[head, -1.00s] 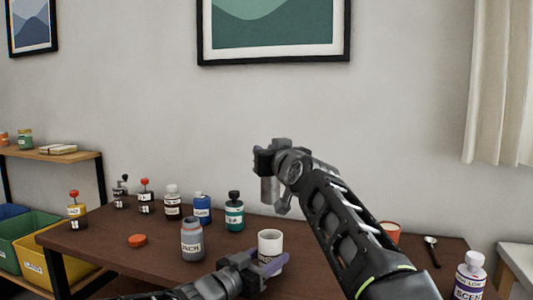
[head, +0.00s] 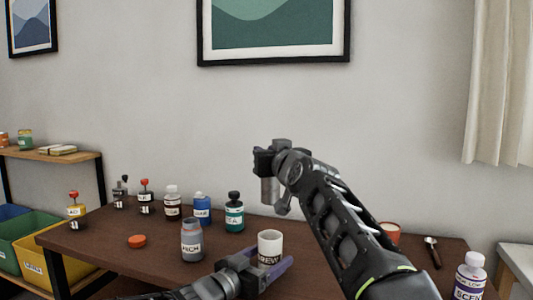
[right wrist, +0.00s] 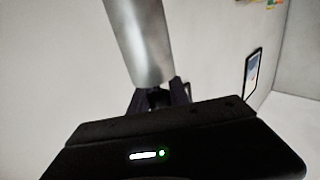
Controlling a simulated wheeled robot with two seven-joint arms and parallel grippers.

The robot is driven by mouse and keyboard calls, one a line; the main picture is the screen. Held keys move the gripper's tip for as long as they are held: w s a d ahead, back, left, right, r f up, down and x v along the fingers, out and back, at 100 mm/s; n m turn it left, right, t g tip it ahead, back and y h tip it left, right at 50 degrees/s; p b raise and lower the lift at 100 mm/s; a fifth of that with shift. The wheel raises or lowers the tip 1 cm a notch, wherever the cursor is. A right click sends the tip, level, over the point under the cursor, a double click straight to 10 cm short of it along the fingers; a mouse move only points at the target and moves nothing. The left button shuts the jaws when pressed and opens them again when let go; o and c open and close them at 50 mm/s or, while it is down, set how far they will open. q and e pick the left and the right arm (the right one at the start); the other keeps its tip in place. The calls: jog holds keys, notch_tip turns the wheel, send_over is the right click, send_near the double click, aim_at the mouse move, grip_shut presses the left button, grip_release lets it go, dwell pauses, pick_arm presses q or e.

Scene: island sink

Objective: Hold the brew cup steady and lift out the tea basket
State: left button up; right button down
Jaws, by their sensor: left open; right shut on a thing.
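The white brew cup (head: 270,242), with a dark label reading "BREW", stands upright on the brown table. My left gripper (head: 268,268) is open low at its near side, with one purple finger to the right of the label; whether the fingers touch the cup I cannot tell. My right gripper (head: 268,162) is shut on the tea basket (head: 269,190), a grey metal cylinder hanging upright well above the cup, clear of it. The tea basket also shows in the right wrist view (right wrist: 140,42), between the dark fingers of the right gripper (right wrist: 158,92).
A grey labelled bottle (head: 192,243) and an orange lid (head: 137,241) stand left of the cup. Several small bottles line the back. A red cup (head: 389,232), a spoon (head: 432,252) and a white bottle (head: 470,276) are at the right, past my right arm.

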pick_arm(q)
jog(key=v, duration=1.1)
jog(key=shift+s+a, duration=0.2)
jog(key=shift+a, duration=0.1)
